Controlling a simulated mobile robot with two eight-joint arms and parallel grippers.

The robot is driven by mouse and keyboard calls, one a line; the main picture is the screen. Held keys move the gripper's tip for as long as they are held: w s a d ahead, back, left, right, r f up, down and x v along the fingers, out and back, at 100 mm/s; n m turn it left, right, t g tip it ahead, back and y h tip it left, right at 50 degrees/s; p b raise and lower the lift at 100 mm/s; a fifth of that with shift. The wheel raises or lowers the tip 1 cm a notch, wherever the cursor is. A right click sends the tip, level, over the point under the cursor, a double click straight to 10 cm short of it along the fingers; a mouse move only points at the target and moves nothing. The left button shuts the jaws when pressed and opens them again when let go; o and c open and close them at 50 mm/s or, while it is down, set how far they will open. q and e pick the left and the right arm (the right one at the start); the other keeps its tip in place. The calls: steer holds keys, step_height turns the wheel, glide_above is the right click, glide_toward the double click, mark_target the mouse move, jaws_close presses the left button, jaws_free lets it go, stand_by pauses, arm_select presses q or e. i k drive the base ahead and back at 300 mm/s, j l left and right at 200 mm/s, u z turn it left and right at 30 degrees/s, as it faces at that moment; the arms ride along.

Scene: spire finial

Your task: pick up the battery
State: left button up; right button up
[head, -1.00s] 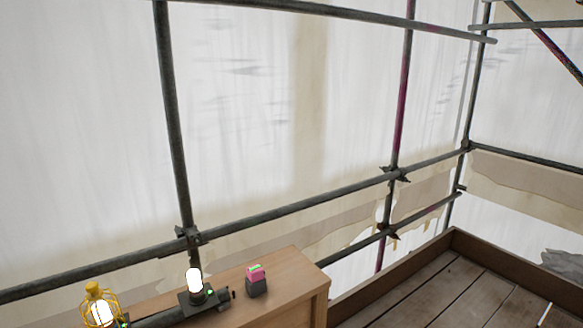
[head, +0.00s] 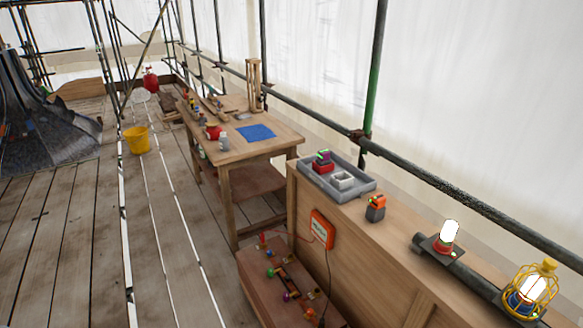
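Neither of my grippers is in view. I cannot tell for sure which thing is the battery. A small dark block with an orange top (head: 376,207) stands on the wooden cabinet top, just right of the grey tray, and looks like a battery pack. Another small block, purple and dark with a green patch (head: 322,157), sits on a red piece in the grey tray (head: 358,190). Both are small in the head view, and nothing touches them from my side.
A lit lamp (head: 447,236) and a yellow caged lamp (head: 530,290) stand farther right on the cabinet (head: 400,262). A low shelf (head: 262,292) holds small coloured parts. A workbench (head: 275,143) with a blue mat stands behind. A yellow bucket (head: 137,140) stands on the open plank floor.

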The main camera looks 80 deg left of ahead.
mark_target(323, 159)
steer(key=u, duration=2.05)
steer(key=i+j, duration=0.15)
steer(key=j, duration=0.25)
steer(key=i+j+u, duration=0.1)
steer(key=j, duration=0.3)
steer(key=i+j, duration=0.25)
steer(key=j, duration=0.15)
steer(key=i+j, duration=0.2)
steer(key=j, duration=0.2)
steer(key=i+j+u, duration=0.1)
steer(key=j, duration=0.3)
steer(key=i+j, duration=0.25)
steer(key=i+j+u, duration=0.1)
steer(key=j, duration=0.4)
steer(key=i+j+u, duration=0.1)
steer(key=i+j, duration=0.55)
steer(key=i, duration=0.15)
steer(key=i+l, duration=0.2)
